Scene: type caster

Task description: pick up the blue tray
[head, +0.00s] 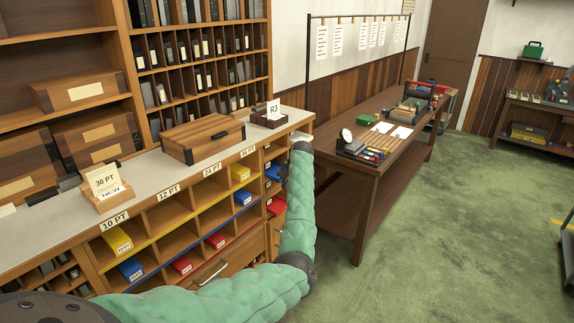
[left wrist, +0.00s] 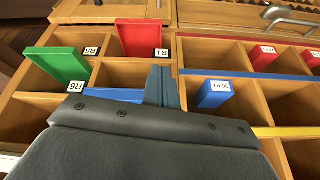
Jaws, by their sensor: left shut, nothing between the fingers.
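Several blue trays show. In the head view one blue tray (head: 273,172) sits in the right-hand column of cubbies, partly behind my left arm. A blue tray (left wrist: 112,95) in the left wrist view, between green and red ones, is mostly covered by my gripper's body. Another blue tray (left wrist: 215,94) with a white label sits in the neighbouring bay; in the head view it is the blue tray (head: 242,197) below a yellow one. My left gripper (left wrist: 165,88) is shut and empty, in front of the cubbies. Its fingers do not show clearly in the head view. My right gripper is out of view.
A red tray (left wrist: 140,38) and a green tray (left wrist: 55,65) stick out of cubbies beside the gripper. The counter (head: 133,180) above holds a wooden case (head: 202,138) and a card (head: 273,110) reading R3. A long table (head: 362,170) stands to the right.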

